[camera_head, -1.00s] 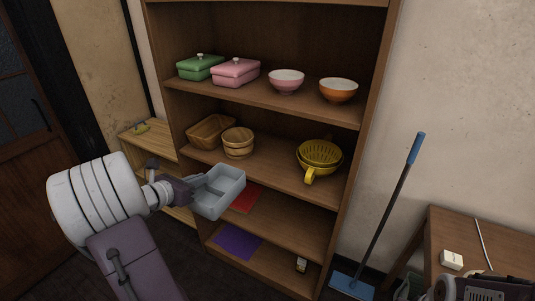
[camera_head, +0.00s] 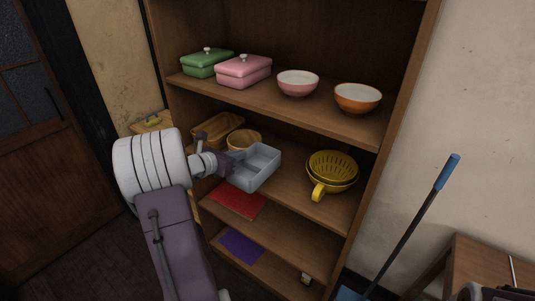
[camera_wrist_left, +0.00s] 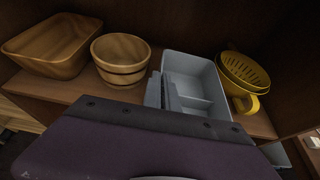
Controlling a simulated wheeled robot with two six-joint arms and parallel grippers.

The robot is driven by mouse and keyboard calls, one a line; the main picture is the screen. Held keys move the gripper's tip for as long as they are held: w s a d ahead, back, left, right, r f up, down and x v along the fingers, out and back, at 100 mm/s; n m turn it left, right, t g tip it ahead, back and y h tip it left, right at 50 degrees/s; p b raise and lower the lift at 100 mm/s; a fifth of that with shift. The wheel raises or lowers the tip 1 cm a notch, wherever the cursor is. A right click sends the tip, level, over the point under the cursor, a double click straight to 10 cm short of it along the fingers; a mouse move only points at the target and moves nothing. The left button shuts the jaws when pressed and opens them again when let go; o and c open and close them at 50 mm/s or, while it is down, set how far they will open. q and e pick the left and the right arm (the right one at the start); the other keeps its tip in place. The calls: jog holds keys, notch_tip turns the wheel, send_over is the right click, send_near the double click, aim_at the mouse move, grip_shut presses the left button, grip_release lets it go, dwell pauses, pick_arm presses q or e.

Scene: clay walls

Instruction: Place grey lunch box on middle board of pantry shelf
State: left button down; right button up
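The grey lunch box (camera_head: 256,166) is an open, divided tray. My left gripper (camera_head: 231,164) is shut on its near left wall and holds it at the front of the pantry shelf's middle board (camera_head: 290,178). In the left wrist view the lunch box (camera_wrist_left: 196,84) shows between a wooden bucket and yellow colanders, with a grey finger (camera_wrist_left: 166,92) at its left wall. It looks roughly level. I cannot tell whether its underside touches the board. My right gripper is not clearly in view.
On the middle board stand a wooden basket (camera_head: 216,129), a wooden bucket (camera_head: 243,140) and yellow colanders (camera_head: 332,170). The upper board holds lidded green (camera_head: 207,64) and pink (camera_head: 243,71) dishes and two bowls. Red (camera_head: 238,201) and purple (camera_head: 240,246) mats lie below. A blue-handled broom (camera_head: 420,215) leans at right.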

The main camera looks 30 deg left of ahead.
aim_at(263, 152)
pick_arm(q)
jog(key=w+d+p, duration=0.1)
jog(key=w+p, duration=0.1)
jog(key=w, duration=1.2)
notch_tip(263, 152, down, 7)
jog(key=shift+s+r+b, duration=0.1)
jog(key=shift+b, duration=0.6)
jog(key=shift+f, duration=0.4)
jog(key=c, duration=2)
grip_release()
jog(key=shift+o, duration=0.2)
